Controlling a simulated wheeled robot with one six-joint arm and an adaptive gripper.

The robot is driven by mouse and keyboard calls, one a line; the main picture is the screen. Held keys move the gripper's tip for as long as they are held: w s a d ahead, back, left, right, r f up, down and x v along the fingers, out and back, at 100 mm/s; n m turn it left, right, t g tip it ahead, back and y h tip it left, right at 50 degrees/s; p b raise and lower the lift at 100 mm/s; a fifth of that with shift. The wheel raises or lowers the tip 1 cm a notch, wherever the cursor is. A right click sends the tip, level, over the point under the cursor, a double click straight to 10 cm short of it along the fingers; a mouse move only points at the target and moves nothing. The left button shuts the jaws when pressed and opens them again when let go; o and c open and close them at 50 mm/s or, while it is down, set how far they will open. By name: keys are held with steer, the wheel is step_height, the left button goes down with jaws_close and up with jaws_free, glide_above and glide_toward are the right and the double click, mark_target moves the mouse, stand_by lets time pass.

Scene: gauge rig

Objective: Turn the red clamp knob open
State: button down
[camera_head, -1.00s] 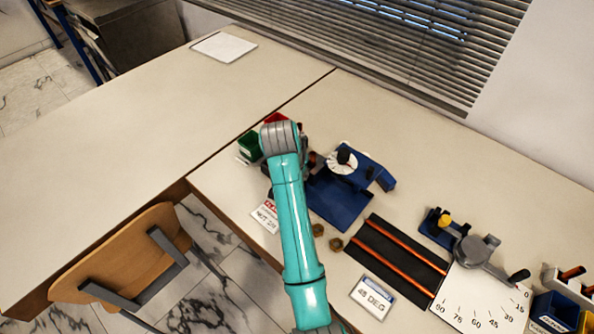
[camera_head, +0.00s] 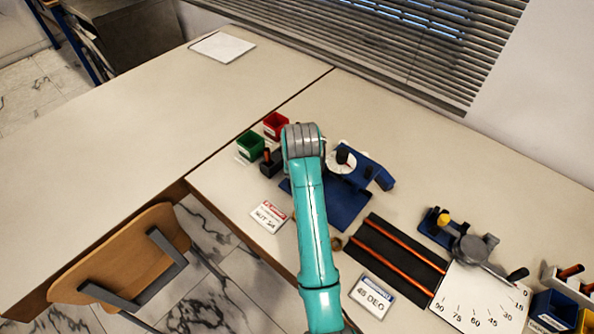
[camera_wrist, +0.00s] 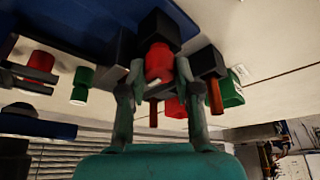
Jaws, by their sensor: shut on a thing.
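The red clamp knob (camera_wrist: 158,62) shows in the wrist view, below a black block. My gripper (camera_wrist: 158,75) has one finger on each side of it and is shut on it. In the head view my arm hides both the knob and my gripper. The blue rig (camera_head: 347,207) with a white dial (camera_head: 340,164) stands just right of my arm's far end, partly hidden by the arm.
A red bin (camera_head: 276,124) and a green bin (camera_head: 250,146) stand left of the arm's end. A dark mat (camera_head: 392,262) with orange rods and an angle board (camera_head: 480,300) lie to the right. The far-left table (camera_head: 150,130) is mostly clear.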

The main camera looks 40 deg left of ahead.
steer(key=c, duration=0.8)
jaws_free()
steer(key=shift+r, duration=0.1)
steer(key=v, duration=1.1)
steer(key=shift+s+d+r, duration=0.1)
steer(key=shift+r, duration=0.2)
steer(key=shift+s, duration=0.1)
